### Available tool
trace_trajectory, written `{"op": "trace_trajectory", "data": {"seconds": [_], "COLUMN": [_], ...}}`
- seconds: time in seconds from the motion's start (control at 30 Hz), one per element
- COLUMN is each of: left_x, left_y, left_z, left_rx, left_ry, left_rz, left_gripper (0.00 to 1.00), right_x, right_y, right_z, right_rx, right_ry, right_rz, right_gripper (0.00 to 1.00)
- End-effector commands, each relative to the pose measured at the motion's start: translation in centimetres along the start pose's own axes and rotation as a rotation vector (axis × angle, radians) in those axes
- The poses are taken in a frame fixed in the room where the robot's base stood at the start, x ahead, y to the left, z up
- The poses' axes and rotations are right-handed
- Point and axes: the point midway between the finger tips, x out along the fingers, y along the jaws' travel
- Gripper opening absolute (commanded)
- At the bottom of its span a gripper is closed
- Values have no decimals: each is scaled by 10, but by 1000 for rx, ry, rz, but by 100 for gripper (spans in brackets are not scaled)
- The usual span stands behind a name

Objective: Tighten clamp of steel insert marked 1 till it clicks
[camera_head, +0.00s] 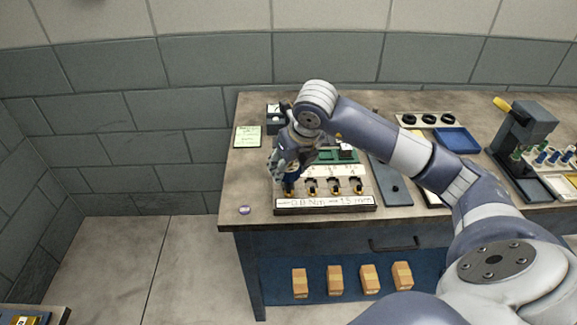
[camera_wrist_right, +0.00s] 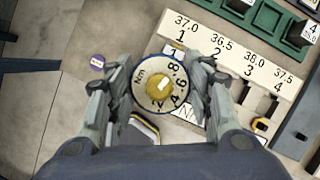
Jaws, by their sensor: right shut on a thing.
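My right gripper (camera_head: 284,172) is over the left end of the labelled holder (camera_head: 325,204). In the wrist view its fingers (camera_wrist_right: 160,88) are shut on a round torque tool (camera_wrist_right: 146,98), whose dial reads "Nm" with numbers around a brass centre. The tool is beside the printed number 1, under "37.0", on the white label strip (camera_wrist_right: 232,62). The tool and fingers largely hide position 1; I cannot tell whether the tip sits in its clamp. The other clamped inserts (camera_head: 335,187) stand in a row to the right. My left gripper is not in view.
A purple disc (camera_head: 244,210) lies at the bench's left front. A green tray (camera_head: 347,156) is behind the holder, and a dark plate (camera_head: 391,185) is to its right. A blue tray (camera_head: 457,139) and a dark press-like stand (camera_head: 524,130) are further right. Several small boxes (camera_head: 335,279) sit below.

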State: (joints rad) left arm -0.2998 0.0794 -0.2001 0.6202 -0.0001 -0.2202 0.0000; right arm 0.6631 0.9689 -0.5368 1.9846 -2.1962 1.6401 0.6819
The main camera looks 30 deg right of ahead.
Motion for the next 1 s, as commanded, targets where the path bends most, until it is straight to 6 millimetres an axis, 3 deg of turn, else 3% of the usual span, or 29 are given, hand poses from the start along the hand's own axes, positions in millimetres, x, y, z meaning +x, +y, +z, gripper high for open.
{"op": "trace_trajectory", "data": {"seconds": [1.0], "left_x": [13], "left_y": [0], "left_z": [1], "left_rx": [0], "left_ry": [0], "left_rz": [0], "left_gripper": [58], "right_x": [12], "right_y": [0], "right_z": [-5], "right_rx": [0], "right_ry": [-1], "right_rz": [0], "right_gripper": [18]}}
